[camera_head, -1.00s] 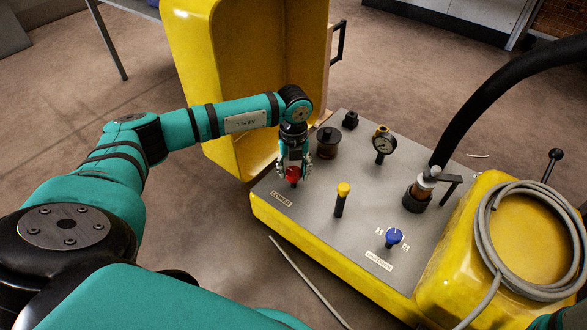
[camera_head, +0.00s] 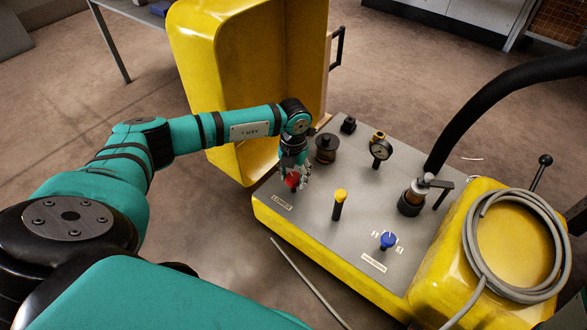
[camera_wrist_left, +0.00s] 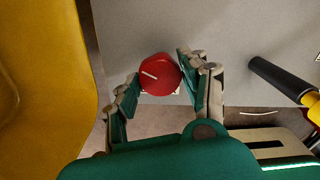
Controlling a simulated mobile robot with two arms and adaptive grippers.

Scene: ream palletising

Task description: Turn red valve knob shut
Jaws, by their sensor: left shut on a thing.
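The red valve knob (camera_head: 292,180) sits at the left end of the grey panel (camera_head: 345,190), beside the "LOWER" label. In the left wrist view the red knob (camera_wrist_left: 160,74) is round with a white pointer line slanting across its face. My left gripper (camera_head: 294,176) reaches down over the knob, and its fingers (camera_wrist_left: 158,84) stand on both sides of it, shut on it. The lower part of the knob is partly hidden by the fingers in the head view. My right gripper is not clearly seen.
A yellow-topped lever (camera_head: 338,203), a blue knob (camera_head: 388,240), a pressure gauge (camera_head: 381,150) and a dark cap (camera_head: 326,147) stand on the panel. A tall yellow cover (camera_head: 210,70) rises behind my left arm. A coiled grey hose (camera_head: 478,245) lies at the right.

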